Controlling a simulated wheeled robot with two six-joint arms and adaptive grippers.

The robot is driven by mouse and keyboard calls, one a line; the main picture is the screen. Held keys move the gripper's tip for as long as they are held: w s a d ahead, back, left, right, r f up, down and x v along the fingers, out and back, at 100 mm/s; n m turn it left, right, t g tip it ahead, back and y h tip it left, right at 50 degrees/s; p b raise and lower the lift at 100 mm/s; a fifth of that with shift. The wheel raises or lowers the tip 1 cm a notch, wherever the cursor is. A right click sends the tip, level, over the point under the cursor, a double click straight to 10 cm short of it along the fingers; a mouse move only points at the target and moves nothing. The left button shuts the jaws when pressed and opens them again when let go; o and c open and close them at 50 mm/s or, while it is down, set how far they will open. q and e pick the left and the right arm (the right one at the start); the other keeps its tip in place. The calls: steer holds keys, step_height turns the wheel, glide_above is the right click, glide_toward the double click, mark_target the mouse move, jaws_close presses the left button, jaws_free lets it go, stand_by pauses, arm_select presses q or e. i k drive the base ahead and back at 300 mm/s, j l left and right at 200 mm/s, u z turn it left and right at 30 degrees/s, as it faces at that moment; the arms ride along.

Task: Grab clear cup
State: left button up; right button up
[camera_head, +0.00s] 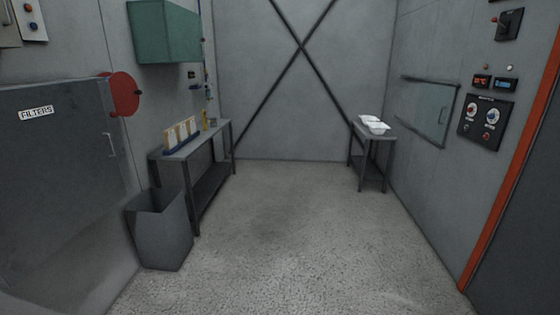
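I cannot clearly make out a clear cup. A small greyish item (213,121) stands at the far end of the left table (205,138), too small to tell whether it is a cup. Beside it is a thin yellow item (204,119). Neither of my grippers is in view.
A blue rack with pale panels (182,138) stands on the left table. A grey bin (163,232) stands in front of that table. The right table (379,139) holds white tub-shaped shells (373,125). The middle floor (280,220) is clear.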

mark_target(212, 120)
steer(key=i, duration=3.4)
steer(key=i+j+u, duration=0.2)
steer(key=i, duration=0.25)
steer(key=i+l+u, duration=0.2)
steer(key=i, duration=0.3)
steer(key=i+u, duration=0.15)
steer(key=i, duration=0.3)
steer(key=i+u, duration=0.2)
steer(key=i, duration=0.3)
steer(key=i+l+u, duration=0.2)
steer(key=i, duration=0.25)
steer(key=i+l+u, duration=0.2)
steer(key=i, duration=0.25)
steer(key=i+l+u, duration=0.2)
steer(key=i+u, duration=0.25)
steer(key=i+l+u, duration=0.3)
steer(key=u, duration=0.15)
steer(key=i+l+u, duration=0.3)
steer(key=u, duration=0.15)
steer(key=i+l+u, duration=0.2)
steer(key=l+u, duration=0.2)
steer(key=l, duration=0.2)
steer(key=i+l+u, duration=0.1)
steer(key=l+u, duration=0.35)
steer(key=l, duration=0.1)
